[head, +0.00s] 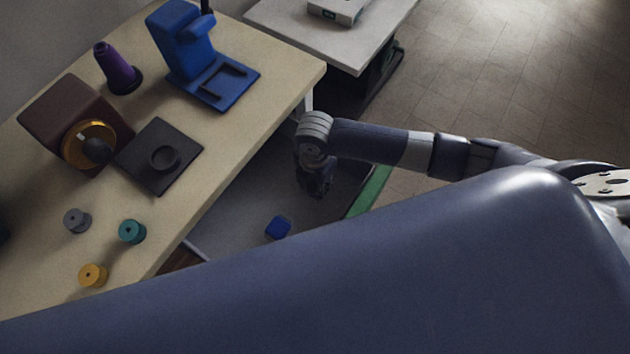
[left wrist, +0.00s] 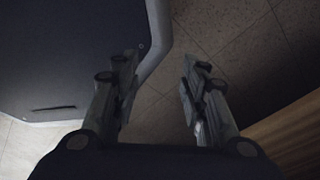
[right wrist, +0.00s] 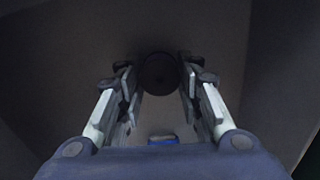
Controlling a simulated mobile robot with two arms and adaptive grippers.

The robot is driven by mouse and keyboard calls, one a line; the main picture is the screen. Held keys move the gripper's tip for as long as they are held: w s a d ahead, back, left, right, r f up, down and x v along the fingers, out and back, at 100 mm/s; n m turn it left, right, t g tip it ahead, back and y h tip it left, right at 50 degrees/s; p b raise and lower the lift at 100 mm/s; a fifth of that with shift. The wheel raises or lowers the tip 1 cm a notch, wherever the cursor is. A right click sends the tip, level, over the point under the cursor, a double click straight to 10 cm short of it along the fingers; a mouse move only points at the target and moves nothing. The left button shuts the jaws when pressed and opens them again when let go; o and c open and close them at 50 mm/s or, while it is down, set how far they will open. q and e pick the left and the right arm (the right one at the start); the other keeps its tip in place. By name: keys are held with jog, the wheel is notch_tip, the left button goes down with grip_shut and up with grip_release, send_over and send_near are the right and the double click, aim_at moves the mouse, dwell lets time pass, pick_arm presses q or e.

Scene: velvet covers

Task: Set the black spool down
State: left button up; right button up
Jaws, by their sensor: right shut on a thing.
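My right gripper (head: 315,188) hangs low over a dark grey recessed area beside the table, with its wrist pointing down. In the right wrist view its fingers (right wrist: 160,80) are shut on the black spool (right wrist: 160,73), which shows as a dark round shape between the fingertips. In the head view the spool is hard to make out against the gripper. I cannot tell whether it touches the surface below. My left gripper (left wrist: 158,80) is open and empty in the left wrist view, above tiled floor; it is hidden in the head view.
A blue block-like piece (head: 278,228) lies on the grey area, bordered by a green strip (head: 370,190). The table (head: 225,150) holds grey (head: 77,220), teal (head: 132,231) and yellow (head: 93,275) spools, a black plate (head: 160,157), a blue stand (head: 190,60) and a purple cone (head: 117,70).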

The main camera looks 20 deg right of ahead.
aim_at(315, 185)
jog(key=shift+f, duration=0.15)
jog(key=o, duration=0.7)
pick_arm(q)
jog(key=shift+s+a+f, duration=0.1)
jog(key=shift+s+a, duration=0.5)
jog(key=shift+a, duration=0.05)
pick_arm(e)
jog(key=shift+o, duration=0.3)
pick_arm(q)
jog(key=shift+w+d+r+p, duration=0.1)
jog(key=shift+r+p, duration=0.35)
jog(key=shift+r, duration=0.05)
pick_arm(e)
notch_tip(315, 185, up, 12)
jog(key=shift+r, duration=0.2)
